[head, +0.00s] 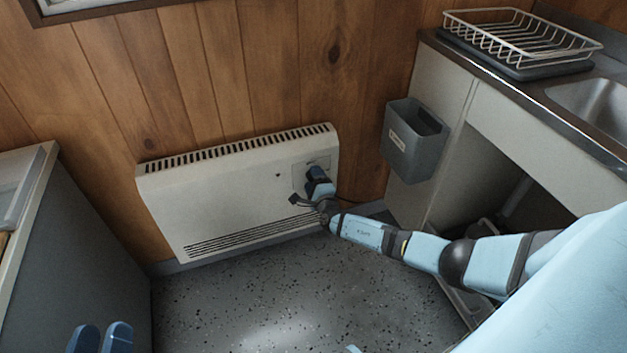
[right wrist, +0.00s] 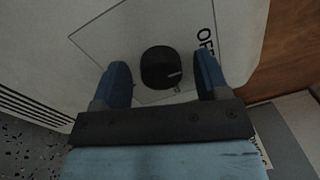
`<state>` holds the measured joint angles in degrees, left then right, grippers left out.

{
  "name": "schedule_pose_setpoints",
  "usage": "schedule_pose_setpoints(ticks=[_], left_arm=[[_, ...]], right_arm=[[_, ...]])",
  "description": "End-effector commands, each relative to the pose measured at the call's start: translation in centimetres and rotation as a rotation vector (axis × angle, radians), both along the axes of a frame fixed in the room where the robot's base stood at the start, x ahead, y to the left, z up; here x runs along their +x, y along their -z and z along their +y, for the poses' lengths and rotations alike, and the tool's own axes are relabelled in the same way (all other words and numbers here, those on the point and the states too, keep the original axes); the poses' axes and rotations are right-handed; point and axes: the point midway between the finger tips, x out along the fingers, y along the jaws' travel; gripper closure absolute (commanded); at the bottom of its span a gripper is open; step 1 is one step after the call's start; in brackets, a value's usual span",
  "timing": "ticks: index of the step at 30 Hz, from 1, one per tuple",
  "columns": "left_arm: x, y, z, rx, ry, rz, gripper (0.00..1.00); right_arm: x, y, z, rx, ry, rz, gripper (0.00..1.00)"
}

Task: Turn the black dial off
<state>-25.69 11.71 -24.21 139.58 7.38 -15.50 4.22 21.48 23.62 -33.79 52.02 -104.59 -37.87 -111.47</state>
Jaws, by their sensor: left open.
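The black dial (right wrist: 161,67) sits on the square control panel of the cream wall heater (head: 235,195). My right gripper (right wrist: 161,70) is open, one finger on each side of the dial, with gaps showing. In the head view the right gripper (head: 317,178) is at the panel and hides the dial. My left gripper (head: 101,337) is open and empty at the bottom left.
A grey bin (head: 413,140) hangs on the cabinet side right of the heater. A dish rack (head: 520,42) stands on the counter beside the sink (head: 597,105). A grey cabinet (head: 75,240) is at the left. The speckled floor (head: 290,290) between is clear.

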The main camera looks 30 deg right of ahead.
Motion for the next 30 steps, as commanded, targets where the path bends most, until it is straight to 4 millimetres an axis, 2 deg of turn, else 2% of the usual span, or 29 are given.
schedule_pose_setpoints(ticks=[7,10,14,18,24,30], left_arm=[[0.0,-0.1,0.0,0.0,0.0,-0.001,0.57],[0.1,-0.7,0.1,-0.003,-0.003,-0.011,0.57],[0.0,-2.3,0.3,-0.022,-0.015,-0.056,0.57],[-0.2,-3.6,0.5,-0.036,-0.031,-0.088,0.57],[0.1,-0.8,1.2,0.045,-0.057,0.03,0.57],[0.2,0.7,1.6,0.084,-0.069,0.087,0.57]], right_arm=[[-0.1,0.0,0.1,0.001,0.0,0.001,0.32],[-0.9,0.0,0.2,0.001,-0.001,0.002,0.32],[-3.0,-0.1,0.7,0.001,-0.002,0.002,0.32],[-6.3,0.1,1.5,0.003,-0.001,0.003,0.32],[-10.4,0.5,2.5,0.001,-0.001,0.003,0.32],[-12.8,0.7,3.1,0.001,0.0,0.001,0.32]])
